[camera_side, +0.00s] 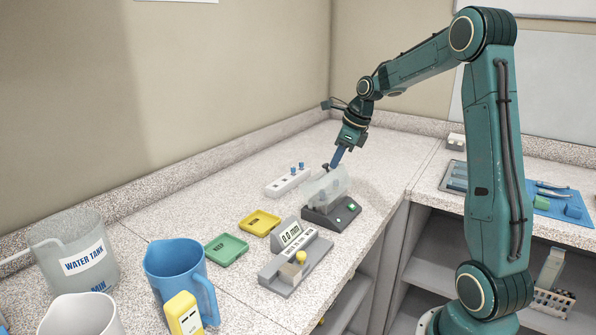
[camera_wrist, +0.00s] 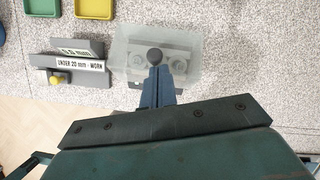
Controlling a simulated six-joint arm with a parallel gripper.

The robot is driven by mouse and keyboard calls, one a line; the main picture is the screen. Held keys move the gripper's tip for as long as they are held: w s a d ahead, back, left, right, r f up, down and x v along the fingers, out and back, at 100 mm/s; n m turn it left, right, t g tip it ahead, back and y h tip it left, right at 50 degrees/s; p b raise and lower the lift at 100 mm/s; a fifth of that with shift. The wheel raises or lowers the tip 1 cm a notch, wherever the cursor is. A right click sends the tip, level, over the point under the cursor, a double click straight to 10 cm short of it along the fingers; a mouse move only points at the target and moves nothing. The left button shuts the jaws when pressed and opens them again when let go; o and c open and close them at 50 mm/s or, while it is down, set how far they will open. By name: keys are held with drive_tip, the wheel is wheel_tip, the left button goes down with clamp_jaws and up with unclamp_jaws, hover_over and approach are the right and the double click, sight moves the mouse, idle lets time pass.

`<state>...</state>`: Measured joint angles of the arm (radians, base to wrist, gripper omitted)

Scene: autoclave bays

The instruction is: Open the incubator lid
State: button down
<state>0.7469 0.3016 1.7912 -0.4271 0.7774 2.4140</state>
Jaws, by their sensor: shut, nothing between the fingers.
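The incubator has a dark base (camera_side: 333,216) with small green lights, on the counter below my gripper. Its clear, frosted lid (camera_side: 322,188) stands over the base in the side view. In the wrist view the lid (camera_wrist: 128,62) lies over a grey top with round wells showing through. A dark round knob (camera_wrist: 155,56) is on the lid, just beyond my fingertips. My gripper (camera_side: 336,164) points down at the lid with its blue fingers shut and empty; it also shows in the wrist view (camera_wrist: 157,72). I cannot tell whether the fingers touch the knob, or whether the lid is slightly raised.
A grey gauge (camera_side: 296,258) with a display and yellow knob stands left of the incubator. A yellow tray (camera_side: 260,222), a green tray (camera_side: 226,250) and a white block with blue knobs (camera_side: 287,182) lie nearby. A blue jug (camera_side: 176,273) and water tank (camera_side: 75,250) stand farther left.

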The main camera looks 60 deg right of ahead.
drive_tip(key=shift+w+r+g, duration=0.15)
drive_tip(key=shift+w+g, duration=0.25)
drive_tip(key=shift+g, duration=0.3)
drive_tip(key=shift+w+r, duration=0.3)
drive_tip(key=shift+w, duration=0.5)
drive_tip(key=w+f, duration=0.3)
drive_tip(key=w, duration=0.9)
drive_tip(key=shift+w+d+f, duration=0.2)
drive_tip(key=shift+f, duration=0.15)
